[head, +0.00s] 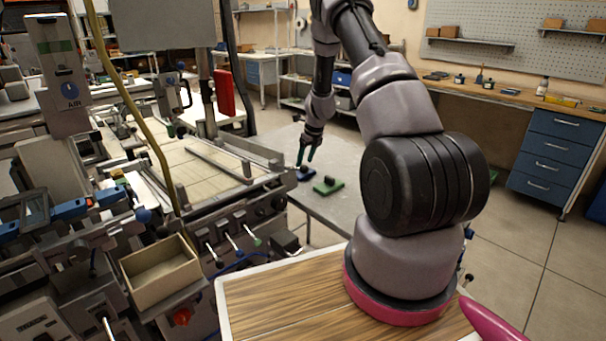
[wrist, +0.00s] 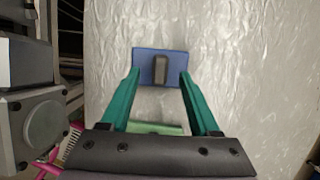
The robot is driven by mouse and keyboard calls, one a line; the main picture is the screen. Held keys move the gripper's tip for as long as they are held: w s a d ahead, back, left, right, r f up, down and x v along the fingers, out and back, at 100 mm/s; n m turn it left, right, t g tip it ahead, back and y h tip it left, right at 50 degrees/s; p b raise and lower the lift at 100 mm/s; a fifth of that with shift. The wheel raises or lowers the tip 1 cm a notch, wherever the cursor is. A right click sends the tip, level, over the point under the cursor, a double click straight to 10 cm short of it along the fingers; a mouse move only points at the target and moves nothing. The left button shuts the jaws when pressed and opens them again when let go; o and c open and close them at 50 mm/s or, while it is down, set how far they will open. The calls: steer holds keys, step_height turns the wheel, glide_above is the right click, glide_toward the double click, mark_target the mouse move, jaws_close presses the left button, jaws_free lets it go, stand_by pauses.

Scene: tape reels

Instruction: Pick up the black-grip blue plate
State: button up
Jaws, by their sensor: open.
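The blue plate (wrist: 143,67) with its black grip (wrist: 161,66) lies flat on the grey table, between and just beyond my fingertips in the wrist view. In the head view the blue plate (head: 306,176) is small, at the table's left part, under my gripper (head: 307,165). My gripper (wrist: 160,78) has green fingers. They are open, one on each side of the grip, with nothing held. I cannot tell the exact height of the fingertips above the plate.
A green plate (head: 328,186) with a dark grip lies to the right of the blue one; its edge (wrist: 155,129) shows between my fingers in the wrist view. The grey table (head: 345,215) is otherwise clear. A large machine (head: 215,170) stands close on the left.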

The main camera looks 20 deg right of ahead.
steer(key=shift+x, duration=1.25)
jaws_close()
